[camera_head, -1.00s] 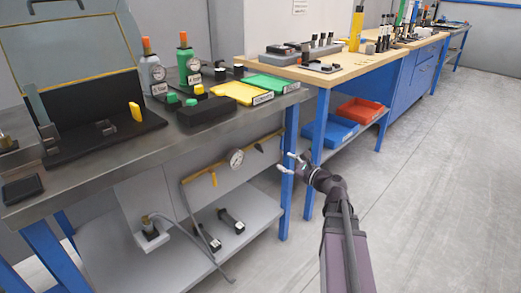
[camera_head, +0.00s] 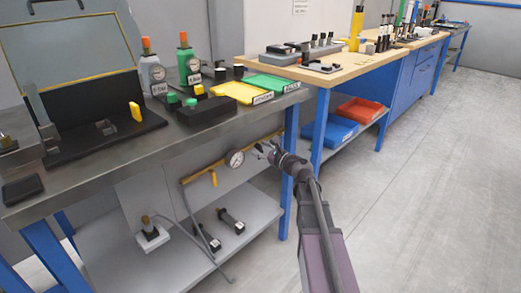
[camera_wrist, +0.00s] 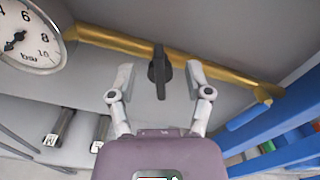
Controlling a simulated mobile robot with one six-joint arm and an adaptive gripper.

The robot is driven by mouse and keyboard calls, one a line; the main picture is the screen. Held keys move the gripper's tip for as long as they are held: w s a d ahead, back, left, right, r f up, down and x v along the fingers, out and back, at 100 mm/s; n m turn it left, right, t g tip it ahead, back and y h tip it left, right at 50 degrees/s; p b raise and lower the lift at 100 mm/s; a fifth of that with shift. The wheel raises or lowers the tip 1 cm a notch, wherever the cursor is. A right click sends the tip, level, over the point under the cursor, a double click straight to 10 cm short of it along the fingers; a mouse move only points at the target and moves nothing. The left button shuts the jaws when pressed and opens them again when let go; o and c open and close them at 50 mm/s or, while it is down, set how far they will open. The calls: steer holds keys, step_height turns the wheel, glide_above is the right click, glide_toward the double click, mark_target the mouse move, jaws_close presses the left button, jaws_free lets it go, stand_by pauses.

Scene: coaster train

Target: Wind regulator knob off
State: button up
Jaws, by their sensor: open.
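The regulator knob (camera_wrist: 159,72) is a black winged handle on a brass pipe (camera_wrist: 215,66) under the steel bench. In the wrist view it stands between the two fingers of my gripper (camera_wrist: 160,80), which is open. I cannot tell whether either finger touches the knob; gaps show on both sides. In the head view my gripper (camera_head: 264,150) is at the pipe, and the knob is mostly hidden behind it. A round pressure gauge (camera_wrist: 33,35) is left of the knob, and it also shows in the head view (camera_head: 235,158).
A yellow lever (camera_head: 213,179) hangs from the pipe left of the gauge. A blue table leg (camera_wrist: 280,95) is close on the right. Small black fittings (camera_head: 231,221) lie on the lower shelf (camera_head: 185,270). Open floor is at right.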

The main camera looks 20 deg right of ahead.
steer(key=shift+w, duration=0.15)
jaws_close()
